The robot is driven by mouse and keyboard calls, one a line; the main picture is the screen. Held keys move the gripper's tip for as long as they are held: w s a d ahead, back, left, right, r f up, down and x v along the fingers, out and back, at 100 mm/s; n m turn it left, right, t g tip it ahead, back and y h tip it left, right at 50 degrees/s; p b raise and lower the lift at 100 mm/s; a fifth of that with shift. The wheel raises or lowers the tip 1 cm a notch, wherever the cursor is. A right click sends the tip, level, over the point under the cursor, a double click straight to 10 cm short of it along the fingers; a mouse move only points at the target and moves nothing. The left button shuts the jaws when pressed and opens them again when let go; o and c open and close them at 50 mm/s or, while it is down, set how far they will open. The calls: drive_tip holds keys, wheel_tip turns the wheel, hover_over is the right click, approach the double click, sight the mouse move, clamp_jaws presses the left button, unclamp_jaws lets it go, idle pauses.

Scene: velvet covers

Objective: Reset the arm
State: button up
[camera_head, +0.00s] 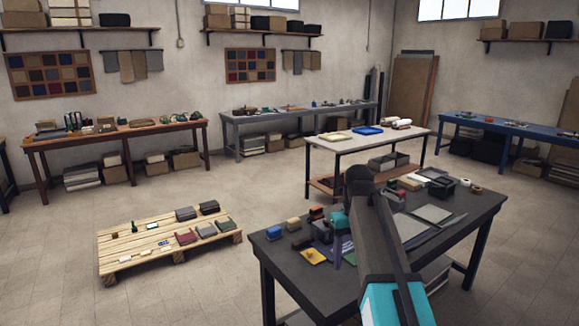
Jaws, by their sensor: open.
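My arm (378,235) rises from the bottom edge, right of centre, with a teal shell low down and a dark rounded joint (359,178) at its top. It stands in front of the dark workbench (455,228) and hides part of its top. I see nothing held.
The near dark workbench carries small blocks, a yellow piece (314,256), grey sheets (432,213) and trays. A low wooden pallet (130,246) with folded covers (187,237) lies left. Behind stands a light-topped table (345,146). Floor between pallet and back benches is clear.

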drive_tip(key=s+f+n+g, duration=0.15)
drive_tip(key=s+f, duration=0.35)
drive_tip(key=f, duration=0.7)
drive_tip(key=s+f+g, duration=0.2)
drive_tip(key=s+f, duration=0.3)
drive_tip(key=f, duration=0.6)
drive_tip(key=s+f+n+g, duration=0.15)
drive_tip(key=s+f, duration=0.35)
drive_tip(key=f, duration=0.7)
drive_tip(key=s+f+n, duration=1.1)
drive_tip(key=s+n, duration=0.2)
drive_tip(key=n, duration=0.2)
drive_tip(key=s+f+n+b, duration=0.1)
drive_tip(key=s+f+n, duration=1)
drive_tip(key=s+n, duration=0.2)
drive_tip(key=n, duration=0.2)
drive_tip(key=shift+s+a+n+g, duration=0.25)
drive_tip(key=shift+a+n+g, duration=0.05)
